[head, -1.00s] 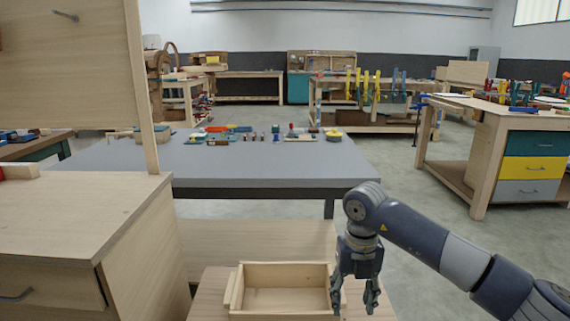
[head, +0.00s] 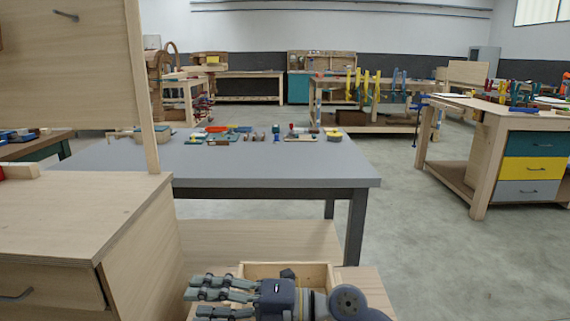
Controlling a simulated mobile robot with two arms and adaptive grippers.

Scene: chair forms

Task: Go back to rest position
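My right gripper (head: 200,296) is in the head view at the bottom centre, with its fingers pointing left. Its fingers are spread apart with nothing visible between them, so it looks open and empty. My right arm comes in low from the right and lies across the front of a light wooden box (head: 318,270). The arm hides most of the box, so only its back rim and part of its inside show. My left gripper is not in view.
A wooden cabinet (head: 80,215) with a drawer and tall panel stands close at left. A grey-topped table (head: 270,172) ahead holds several small tools and parts. A workbench with coloured drawers (head: 535,167) stands at right. The floor between is clear.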

